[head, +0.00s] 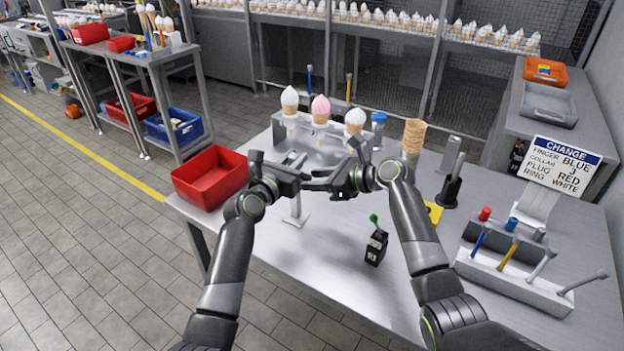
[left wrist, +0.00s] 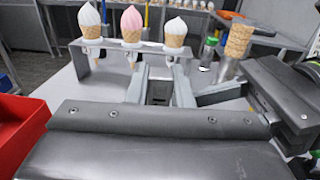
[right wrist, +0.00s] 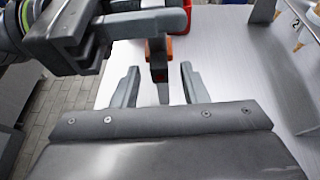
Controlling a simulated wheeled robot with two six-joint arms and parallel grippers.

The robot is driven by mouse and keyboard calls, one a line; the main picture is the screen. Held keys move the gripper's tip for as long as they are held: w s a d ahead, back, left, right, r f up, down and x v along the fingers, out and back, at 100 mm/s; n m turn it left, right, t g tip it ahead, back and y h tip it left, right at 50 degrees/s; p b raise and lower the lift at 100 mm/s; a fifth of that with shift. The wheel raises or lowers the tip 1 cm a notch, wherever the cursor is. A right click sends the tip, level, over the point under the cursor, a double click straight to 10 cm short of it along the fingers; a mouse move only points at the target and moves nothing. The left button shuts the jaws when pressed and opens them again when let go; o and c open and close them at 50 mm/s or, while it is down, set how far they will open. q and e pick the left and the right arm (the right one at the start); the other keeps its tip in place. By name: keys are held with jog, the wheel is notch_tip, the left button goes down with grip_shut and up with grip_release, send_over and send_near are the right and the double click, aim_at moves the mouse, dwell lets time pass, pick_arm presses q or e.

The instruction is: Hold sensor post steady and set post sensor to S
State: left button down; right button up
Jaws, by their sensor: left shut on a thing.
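The grey sensor post (head: 296,208) stands on a flat foot on the metal table, left of the middle. My left gripper (head: 297,180) is shut on its upper part; between the fingers in the left wrist view a dark block (left wrist: 158,98) shows. My right gripper (head: 312,184) comes from the right, close to the post. In the right wrist view its fingers (right wrist: 158,88) are apart, with the dark upright part (right wrist: 158,62) of the post between them, not visibly touched. An orange patch (right wrist: 170,48) shows beside that part. The sensor's setting and any letters are not readable.
A rack with cones (head: 320,110) stands just behind the grippers, and a red bin (head: 210,178) to the left. A black box with a green knob (head: 376,246) stands in front. A tool holder (head: 515,282) and a CHANGE sign (head: 562,166) are at the right.

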jog(key=shift+w+a+f, duration=0.25)
jog(key=shift+w+a, duration=0.05)
jog(key=shift+a, duration=0.3)
grip_shut()
